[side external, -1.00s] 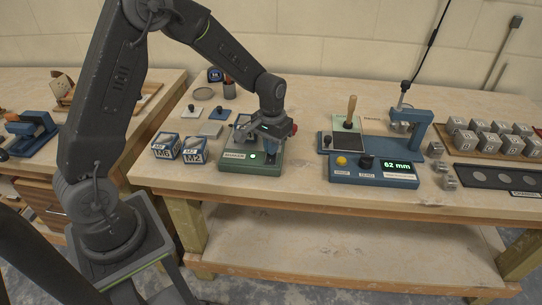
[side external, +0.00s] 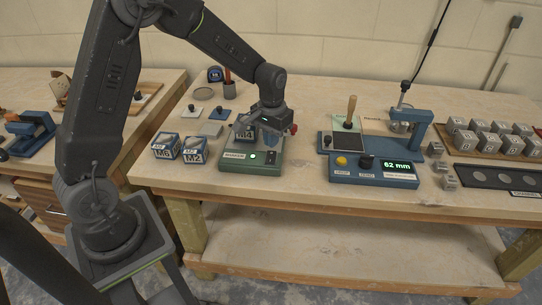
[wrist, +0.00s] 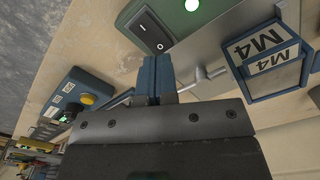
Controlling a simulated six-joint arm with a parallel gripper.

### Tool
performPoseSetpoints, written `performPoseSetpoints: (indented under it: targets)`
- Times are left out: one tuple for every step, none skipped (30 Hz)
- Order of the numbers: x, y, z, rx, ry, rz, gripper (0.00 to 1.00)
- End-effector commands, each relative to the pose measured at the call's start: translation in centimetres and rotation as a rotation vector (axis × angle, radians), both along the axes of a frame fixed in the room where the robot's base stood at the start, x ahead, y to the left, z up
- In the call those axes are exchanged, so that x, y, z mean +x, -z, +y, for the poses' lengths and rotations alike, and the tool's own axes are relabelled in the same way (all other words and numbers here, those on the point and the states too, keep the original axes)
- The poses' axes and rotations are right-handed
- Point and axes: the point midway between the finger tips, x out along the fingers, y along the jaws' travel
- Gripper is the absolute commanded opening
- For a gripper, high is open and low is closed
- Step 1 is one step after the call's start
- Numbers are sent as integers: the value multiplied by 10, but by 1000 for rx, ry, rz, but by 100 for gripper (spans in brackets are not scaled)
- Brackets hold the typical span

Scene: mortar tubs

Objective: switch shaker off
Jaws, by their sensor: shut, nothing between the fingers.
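The shaker (side external: 250,168) is a green box on the bench with a label and a lit green lamp (side external: 253,156). A tub labelled M4 (side external: 245,133) stands on the shaker's plate and shows in the wrist view at right. My gripper (side external: 270,146) is over the shaker's right part. In the wrist view my gripper's blue fingers (wrist: 155,65) are together and empty, close to the switch; contact cannot be told.
Tubs labelled M6 (side external: 166,146) and M2 (side external: 194,149) stand left of the shaker. A blue device reading 62 mm (side external: 374,172) stands to the right, with a yellow button and a black knob. A red knob (side external: 294,129) is at the shaker's right. Bare bench lies in front.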

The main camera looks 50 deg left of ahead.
Motion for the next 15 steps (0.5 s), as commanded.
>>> performPoseSetpoints:
  targets:
    - [0, -4, 0, 1, 0, -3, 0]
    - [0, -7, 0, 1, 0, -3, 0]
    - [0, -10, 0, 1, 0, -2, 0]
    - [0, -12, 0, 1, 0, -2, 0]
    - [0, -14, 0, 1, 0, -2, 0]
    - [0, -17, 0, 1, 0, -3, 0]
    - [0, -20, 0, 1, 0, -3, 0]
    - [0, -22, 0, 1, 0, -2, 0]
    - [0, -25, 0, 0, 0, -1, 0]
    - [0, -27, 0, 1, 0, -2, 0]
    - [0, -29, 0, 1, 0, -3, 0]
    - [0, -32, 0, 1, 0, -3, 0]
    - [0, -34, 0, 1, 0, -2, 0]
    - [0, -36, 0, 1, 0, -2, 0]
    - [0, -37, 0, 1, 0, -2, 0]
